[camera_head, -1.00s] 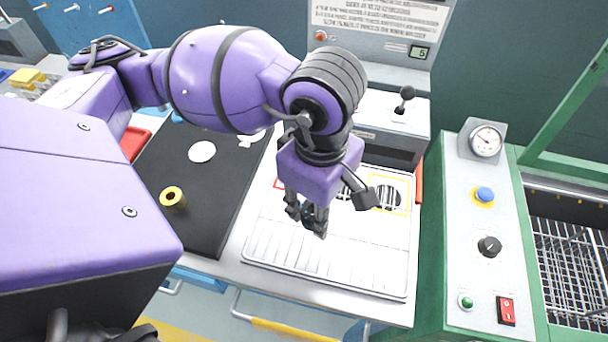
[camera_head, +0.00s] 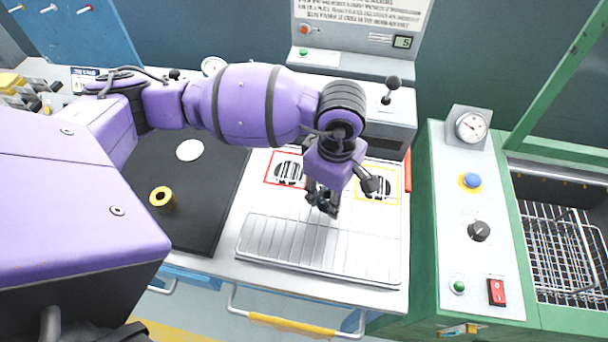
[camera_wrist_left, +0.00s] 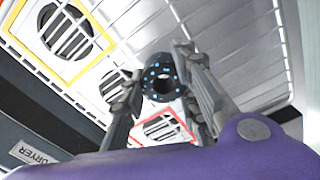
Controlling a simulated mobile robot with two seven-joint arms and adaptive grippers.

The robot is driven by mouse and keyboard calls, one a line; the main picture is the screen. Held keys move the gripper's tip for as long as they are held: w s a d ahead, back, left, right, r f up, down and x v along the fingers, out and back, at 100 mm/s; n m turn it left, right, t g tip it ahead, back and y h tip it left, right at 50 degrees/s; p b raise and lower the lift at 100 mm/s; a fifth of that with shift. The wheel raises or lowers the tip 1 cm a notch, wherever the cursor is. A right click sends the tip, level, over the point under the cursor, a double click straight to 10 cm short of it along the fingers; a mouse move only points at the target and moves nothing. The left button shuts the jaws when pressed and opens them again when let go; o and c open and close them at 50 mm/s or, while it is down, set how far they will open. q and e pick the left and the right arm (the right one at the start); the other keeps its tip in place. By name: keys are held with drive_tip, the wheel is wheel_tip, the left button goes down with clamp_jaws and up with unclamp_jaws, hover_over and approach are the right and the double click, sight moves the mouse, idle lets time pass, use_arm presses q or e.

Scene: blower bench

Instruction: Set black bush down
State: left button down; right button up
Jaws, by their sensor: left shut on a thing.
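My left gripper (camera_head: 323,203) is shut on the black bush (camera_wrist_left: 152,84), a dark ring with blue specks and a hole through it. In the wrist view the bush sits between the fingertips (camera_wrist_left: 156,82). In the head view the fingers largely hide it. The gripper is over the wire rack (camera_head: 290,245), near its back part, between a red square outline (camera_head: 266,168) and a yellow square outline (camera_head: 398,190). Each outline surrounds a round grille. I cannot tell the exact height of the bush above the rack. My right gripper is not in view.
A yellow bush (camera_head: 161,198) stands on the black mat (camera_head: 205,215) at left, near a white disc (camera_head: 190,150). A grey machine with a black-knobbed lever (camera_head: 391,84) stands behind the rack. A green cabinet (camera_head: 422,230) with gauge and buttons bounds the right. The rack's front is clear.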

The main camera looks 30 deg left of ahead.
use_arm(q)
drive_tip(key=shift+w+r, duration=0.1)
drive_tip(key=shift+f, duration=0.2)
drive_tip(key=c, duration=1.4)
unclamp_jaws()
drive_tip(key=shift+r, duration=0.1)
drive_tip(key=shift+o, duration=0.2)
wheel_tip(320, 180, up, 12)
drive_tip(key=shift+r, duration=0.2)
